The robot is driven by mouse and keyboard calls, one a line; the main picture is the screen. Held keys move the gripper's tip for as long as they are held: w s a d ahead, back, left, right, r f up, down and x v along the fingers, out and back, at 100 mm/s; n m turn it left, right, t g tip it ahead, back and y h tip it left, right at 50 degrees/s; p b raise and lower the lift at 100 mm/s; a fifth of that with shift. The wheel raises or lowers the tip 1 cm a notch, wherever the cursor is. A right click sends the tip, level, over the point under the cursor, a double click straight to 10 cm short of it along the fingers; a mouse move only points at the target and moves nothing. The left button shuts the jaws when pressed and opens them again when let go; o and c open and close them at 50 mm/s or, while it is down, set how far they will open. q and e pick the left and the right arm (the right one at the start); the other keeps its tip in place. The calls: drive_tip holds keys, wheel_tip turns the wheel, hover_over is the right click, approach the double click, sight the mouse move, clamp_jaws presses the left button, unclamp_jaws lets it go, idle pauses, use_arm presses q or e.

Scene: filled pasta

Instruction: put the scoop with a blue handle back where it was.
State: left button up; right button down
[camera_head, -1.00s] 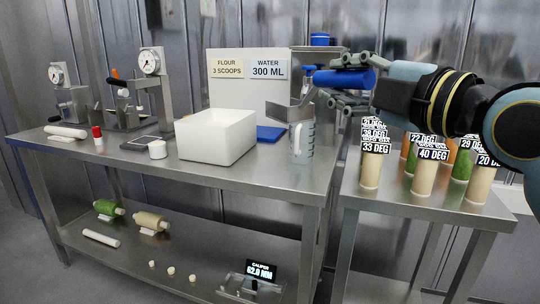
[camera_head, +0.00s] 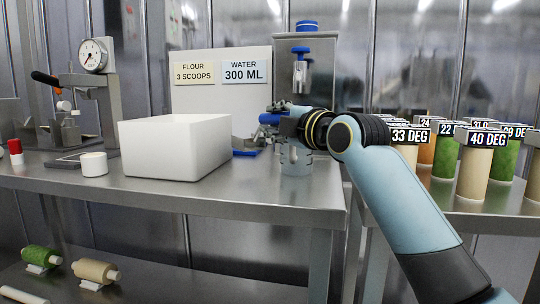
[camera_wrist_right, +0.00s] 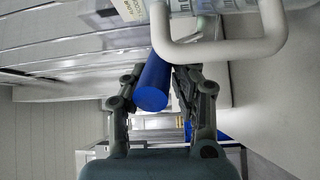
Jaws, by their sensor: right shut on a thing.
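The scoop's blue handle (camera_head: 269,118) shows at the left of my right gripper (camera_head: 280,121), low over the back of the steel table in the head view. In the right wrist view the blue handle (camera_wrist_right: 153,85) lies between the fingers of my right gripper (camera_wrist_right: 160,78), which is shut on it. I cannot make out the scoop's metal bowl. A blue mat (camera_head: 243,153) lies on the table just behind the white bin, partly hidden by it and near the gripper. My left gripper is not in view.
A clear measuring jug (camera_head: 296,162) stands just in front of my right gripper; its white handle (camera_wrist_right: 222,48) is close in the wrist view. The white bin (camera_head: 172,150) is to the left. A dispenser (camera_head: 318,75) stands behind. Labelled cylinders (camera_head: 472,172) fill the right table.

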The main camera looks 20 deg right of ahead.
wheel_tip(320, 180, down, 5)
drive_tip(key=shift+f+b, duration=0.1)
drive_tip(key=shift+b, duration=0.65)
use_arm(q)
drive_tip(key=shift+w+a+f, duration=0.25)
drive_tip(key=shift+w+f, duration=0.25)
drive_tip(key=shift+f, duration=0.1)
use_arm(e)
drive_tip(key=c, duration=1.1)
unclamp_jaws()
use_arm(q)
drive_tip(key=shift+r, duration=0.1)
use_arm(e)
drive_tip(key=shift+o, duration=0.2)
drive_tip(key=shift+s, duration=0.3)
drive_tip(key=s, duration=0.3)
drive_tip(key=s+d+p, duration=0.1)
drive_tip(key=s, duration=0.3)
drive_tip(key=s+p, duration=0.1)
drive_tip(key=s, duration=0.2)
drive_tip(key=shift+s+d+f, duration=0.1)
drive_tip(key=shift+s+d, duration=0.25)
drive_tip(key=shift+s, duration=0.35)
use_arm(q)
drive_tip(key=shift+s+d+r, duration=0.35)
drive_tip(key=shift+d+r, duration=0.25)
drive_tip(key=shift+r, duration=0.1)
